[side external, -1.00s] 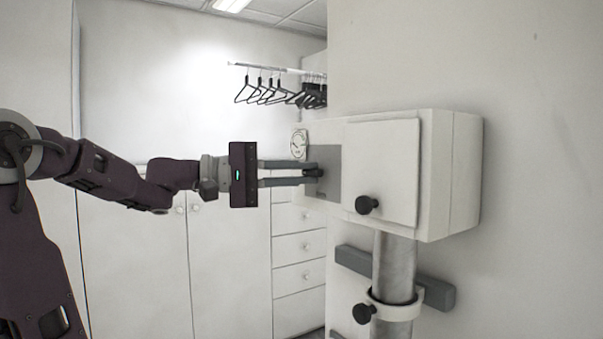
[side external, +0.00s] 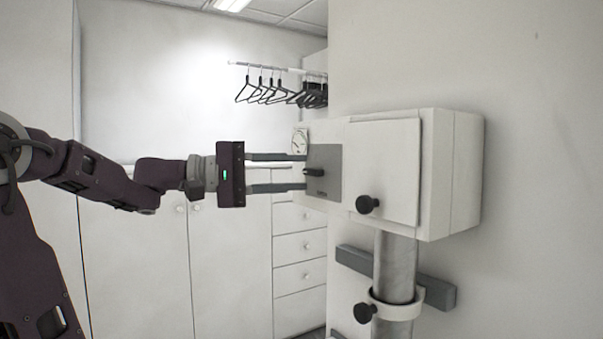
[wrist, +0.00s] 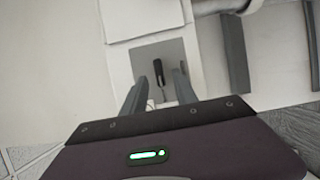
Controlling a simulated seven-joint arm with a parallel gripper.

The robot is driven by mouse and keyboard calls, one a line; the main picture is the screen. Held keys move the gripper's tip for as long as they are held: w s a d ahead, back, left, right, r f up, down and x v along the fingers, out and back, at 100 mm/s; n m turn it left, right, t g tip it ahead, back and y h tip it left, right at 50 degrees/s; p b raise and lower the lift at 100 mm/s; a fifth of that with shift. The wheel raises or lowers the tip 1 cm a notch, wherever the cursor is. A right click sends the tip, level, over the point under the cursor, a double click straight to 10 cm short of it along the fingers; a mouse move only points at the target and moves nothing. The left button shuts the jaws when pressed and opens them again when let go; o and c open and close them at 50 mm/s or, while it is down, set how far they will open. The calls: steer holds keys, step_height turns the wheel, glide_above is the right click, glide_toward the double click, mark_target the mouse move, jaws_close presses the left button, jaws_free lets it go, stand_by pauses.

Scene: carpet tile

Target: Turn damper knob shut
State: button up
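The damper knob (side external: 315,172) is a small black lever-like knob on a grey square plate (side external: 328,190) at the left end of the white wall box. In the wrist view the knob (wrist: 158,73) looks long and narrow, running roughly up and down the picture on the grey plate (wrist: 174,56). My gripper (side external: 304,172) is open in front of the plate, one finger above the knob's level and one below. In the wrist view my gripper (wrist: 161,82) shows its fingers on either side of the knob, apart from it. It holds nothing.
The white box (side external: 450,170) has a door with a black round knob (side external: 367,204). Below it are a metal pipe (side external: 395,262), a clamp with another black knob (side external: 363,313) and a grey bar (side external: 440,293). A round dial (side external: 299,142) sits near the plate. Cabinets stand behind.

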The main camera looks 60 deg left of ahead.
steer(key=v, duration=0.5)
steer(key=s+d+f+m+g, duration=0.45)
steer(key=d+f, duration=0.25)
steer(key=d, duration=0.2)
steer(key=s+d+f+m+g, duration=0.3)
steer(key=d+f+g, duration=0.2)
steer(key=d+f, duration=0.35)
steer(key=s+a+f+m+g+y, duration=0.1)
steer(key=s+a+f+m+y, duration=0.1)
steer(key=s+f+m+y, duration=0.4)
step_height(320, 180, down, 3)
steer(key=shift+a+f+y, duration=0.1)
steer(key=shift+a+y, duration=0.2)
steer(key=shift+y, duration=0.2)
steer(key=shift+s+g, duration=0.15)
steer(key=shift+g, duration=0.1)
